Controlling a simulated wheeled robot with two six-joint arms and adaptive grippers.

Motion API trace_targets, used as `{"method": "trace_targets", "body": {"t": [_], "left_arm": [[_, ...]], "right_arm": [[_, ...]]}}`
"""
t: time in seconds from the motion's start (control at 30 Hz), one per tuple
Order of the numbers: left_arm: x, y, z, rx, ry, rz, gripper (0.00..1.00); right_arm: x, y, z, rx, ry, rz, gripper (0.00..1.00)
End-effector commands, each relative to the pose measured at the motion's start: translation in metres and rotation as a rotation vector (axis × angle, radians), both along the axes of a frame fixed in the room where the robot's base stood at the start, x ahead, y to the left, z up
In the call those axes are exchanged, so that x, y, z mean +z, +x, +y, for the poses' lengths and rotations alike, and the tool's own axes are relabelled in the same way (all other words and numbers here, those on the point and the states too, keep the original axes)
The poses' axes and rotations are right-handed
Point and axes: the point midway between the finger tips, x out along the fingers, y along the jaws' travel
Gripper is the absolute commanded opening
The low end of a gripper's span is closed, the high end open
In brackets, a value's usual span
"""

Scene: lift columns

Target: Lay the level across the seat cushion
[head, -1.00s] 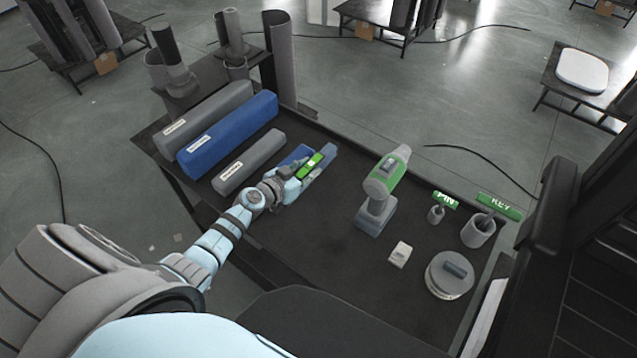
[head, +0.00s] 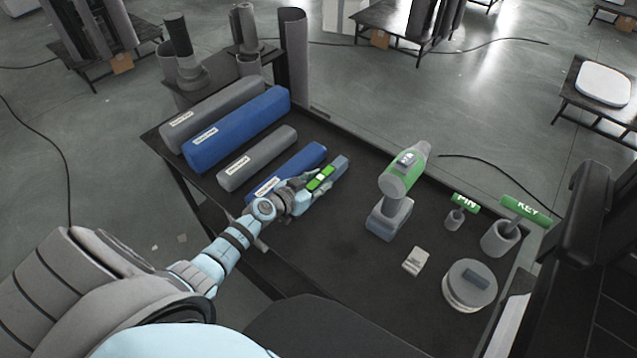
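The level (head: 341,169) is a short blue-grey bar with a bright green vial section, near the middle of the head view. My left gripper (head: 312,183) is closed around its near part, and the fingers hide some of it. The level is at or just above the dark table, beside a blue bar; I cannot tell its exact height. A white cushion-like pad (head: 603,83) lies on a separate low stand at the far right; I cannot tell if it is the seat cushion. A black rounded surface (head: 340,328) shows at the bottom edge. My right gripper is not in view.
On the dark table (head: 340,255) lie grey and blue labelled bars (head: 236,131) at left. A green and grey drill (head: 402,185), a small white block (head: 416,261), cups with green signs and a round tin (head: 470,287) stand at right. Grey tubes stand behind.

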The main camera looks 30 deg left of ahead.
Motion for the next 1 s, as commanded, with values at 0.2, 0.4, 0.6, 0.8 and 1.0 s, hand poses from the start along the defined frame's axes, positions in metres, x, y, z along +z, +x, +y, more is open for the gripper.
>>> {"method": "trace_targets", "body": {"t": [0.2,0.4,0.6,0.8,1.0], "left_arm": [[0.001,0.000,0.000,0.000,0.001,-0.001,0.45],[0.004,0.000,0.000,-0.001,0.003,-0.001,0.45],[0.019,-0.025,0.004,-0.001,0.002,0.002,0.45],[0.039,-0.071,0.010,-0.002,0.004,0.002,0.45],[0.050,-0.103,0.015,-0.001,0.003,0.000,0.45]], "right_arm": [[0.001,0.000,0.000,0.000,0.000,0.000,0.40],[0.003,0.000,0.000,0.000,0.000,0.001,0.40],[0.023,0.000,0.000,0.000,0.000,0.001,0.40],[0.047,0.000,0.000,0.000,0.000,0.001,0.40],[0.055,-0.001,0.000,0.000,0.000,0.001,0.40]]}}
